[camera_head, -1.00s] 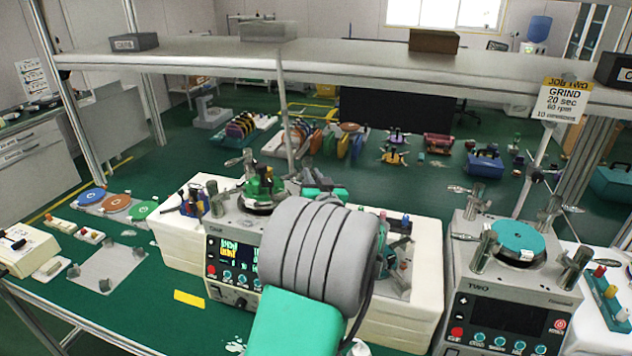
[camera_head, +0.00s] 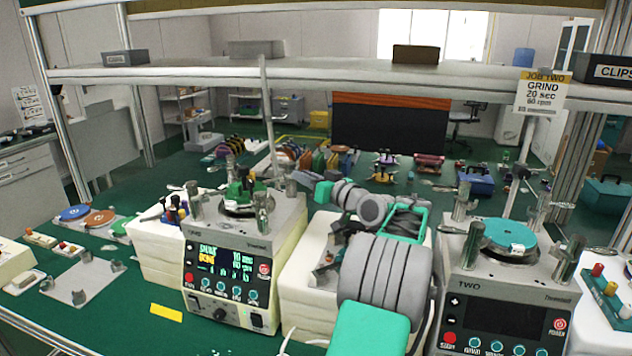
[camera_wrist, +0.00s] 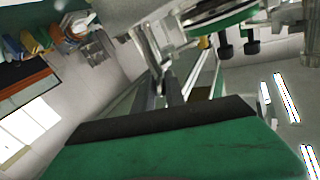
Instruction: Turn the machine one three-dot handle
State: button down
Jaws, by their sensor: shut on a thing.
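Machine one (camera_head: 222,250) is the left grey lapping machine, with a lit display and a row of teal-ringed buttons. A green and dark fixture (camera_head: 240,192) sits on its round plate, with metal clamp posts around it. My arm reaches in from the lower right. My gripper is at the right rear of machine one's top, largely hidden in the head view. In the wrist view my gripper (camera_wrist: 165,90) is shut on a slim metal handle (camera_wrist: 153,58). The handle's dot marks cannot be made out. The green plate edge (camera_wrist: 222,20) is close above right.
Machine two (camera_head: 510,300) stands right of my arm, with a teal disc (camera_head: 510,233) and clamp posts. A white block (camera_head: 312,275) fills the space between the machines. A shelf (camera_head: 300,76) spans above. A yellow strip (camera_head: 166,313) lies on the green bench.

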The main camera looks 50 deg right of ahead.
jog(key=c, duration=1.4)
grip_release()
jog(key=shift+r, duration=0.3)
notch_tip(320, 180, up, 3)
jog(key=shift+s+a+r+b, duration=0.1)
jog(key=shift+b, duration=0.2)
jog(key=s+a+r+b, duration=0.1)
jog(key=s+a+r, duration=0.3)
jog(key=s, duration=0.1)
jog(key=s+a+r+b, duration=0.1)
jog(key=s+a+r, duration=0.4)
jog(key=shift+a+r, duration=0.1)
jog(key=shift+c, duration=0.3)
